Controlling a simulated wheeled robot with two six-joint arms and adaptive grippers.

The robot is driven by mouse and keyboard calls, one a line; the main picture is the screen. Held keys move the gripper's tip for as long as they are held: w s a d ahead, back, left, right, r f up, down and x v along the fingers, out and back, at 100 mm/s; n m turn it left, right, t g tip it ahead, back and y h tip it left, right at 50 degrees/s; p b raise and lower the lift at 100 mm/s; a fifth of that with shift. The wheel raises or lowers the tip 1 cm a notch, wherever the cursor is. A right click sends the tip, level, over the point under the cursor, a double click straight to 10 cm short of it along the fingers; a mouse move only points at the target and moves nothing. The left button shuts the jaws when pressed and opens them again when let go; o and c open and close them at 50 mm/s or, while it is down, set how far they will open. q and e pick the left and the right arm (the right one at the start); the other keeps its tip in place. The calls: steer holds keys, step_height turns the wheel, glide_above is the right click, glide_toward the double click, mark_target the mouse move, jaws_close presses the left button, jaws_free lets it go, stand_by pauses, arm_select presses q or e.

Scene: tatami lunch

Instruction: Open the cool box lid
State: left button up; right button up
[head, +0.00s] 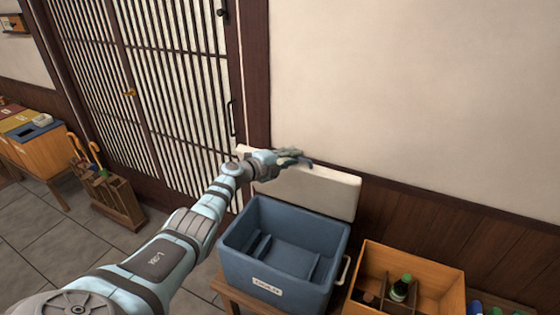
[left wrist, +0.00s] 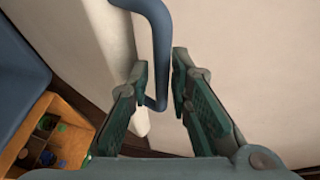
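The blue cool box (head: 262,272) stands on a wooden stand with its inside exposed. Its white lid (head: 318,190) stands raised at the back, near the wall, and also shows in the left wrist view (left wrist: 122,50). My left gripper (head: 305,160) is at the lid's upper edge. In the left wrist view, the lid's blue handle (left wrist: 160,45) runs between the fingertips (left wrist: 160,78). Narrow gaps show beside the bar, so the fingers look slightly open around it. My left wrist hides part of the lid's left end. My right gripper is out of view.
A wooden crate (head: 440,264) with dividers and bottles (head: 400,288) stands right of the cool box. A slatted sliding door (head: 180,100) and a plain wall (head: 420,90) are behind. An umbrella stand (head: 118,205) and a sorting bin (head: 45,150) are at left.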

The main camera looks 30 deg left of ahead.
arm_select(q)
steer(key=v, duration=1.1)
steer(key=shift+s, duration=0.25)
steer(key=shift+a+r, duration=0.1)
steer(key=shift+a, duration=0.05)
